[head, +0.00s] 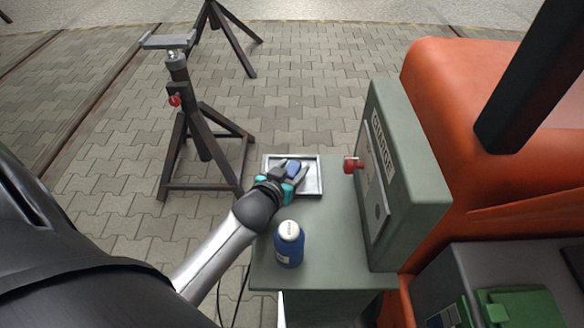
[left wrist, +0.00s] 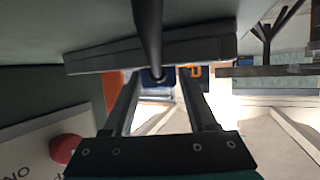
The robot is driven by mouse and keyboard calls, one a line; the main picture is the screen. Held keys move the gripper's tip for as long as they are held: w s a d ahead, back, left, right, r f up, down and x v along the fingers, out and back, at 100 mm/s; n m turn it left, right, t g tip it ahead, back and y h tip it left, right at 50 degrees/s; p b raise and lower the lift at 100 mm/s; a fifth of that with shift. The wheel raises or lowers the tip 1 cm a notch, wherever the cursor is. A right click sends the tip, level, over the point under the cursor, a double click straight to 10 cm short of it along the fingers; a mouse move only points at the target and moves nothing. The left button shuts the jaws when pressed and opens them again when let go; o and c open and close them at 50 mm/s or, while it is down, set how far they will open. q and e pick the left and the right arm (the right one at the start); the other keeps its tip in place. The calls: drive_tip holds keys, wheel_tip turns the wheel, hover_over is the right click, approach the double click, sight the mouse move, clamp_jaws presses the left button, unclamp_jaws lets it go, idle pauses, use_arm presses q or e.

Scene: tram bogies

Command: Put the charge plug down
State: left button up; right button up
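The charge plug (head: 293,168) is a small blue piece with a dark part, at the fingers of my left gripper (head: 290,173). My left gripper is over the shallow grey tray (head: 313,190) on the green table. In the left wrist view the blue plug (left wrist: 158,77) sits between the two finger ends, which appear to close on its sides. A thick black cable (left wrist: 150,25) runs from it and crosses in front of a grey rim. Whether the plug touches the tray floor is hidden. My right gripper is out of view.
A blue bottle with a white cap (head: 289,245) stands on the green table (head: 335,235) near my left forearm. A grey-green cabinet with a red knob (head: 353,165) rises at the right. A dark stand (head: 200,145) is on the paving at the left.

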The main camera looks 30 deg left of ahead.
use_arm(q)
drive_tip(key=shift+o, duration=0.9)
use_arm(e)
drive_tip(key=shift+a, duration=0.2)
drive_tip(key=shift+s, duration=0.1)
use_arm(q)
drive_tip(key=shift+r, duration=0.2)
drive_tip(key=shift+s+d+r, duration=0.1)
drive_tip(key=shift+s, duration=0.2)
drive_tip(key=p+v, duration=0.3)
drive_tip(key=v, duration=0.7)
drive_tip(key=shift+s, duration=0.15)
drive_tip(key=shift+s+r, duration=0.2)
drive_tip(key=shift+s, duration=0.2)
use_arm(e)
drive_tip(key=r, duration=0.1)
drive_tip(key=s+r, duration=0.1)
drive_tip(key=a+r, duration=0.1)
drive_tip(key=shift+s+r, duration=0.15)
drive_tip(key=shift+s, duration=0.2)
use_arm(q)
drive_tip(key=shift+d, duration=0.1)
drive_tip(key=shift+s, duration=0.1)
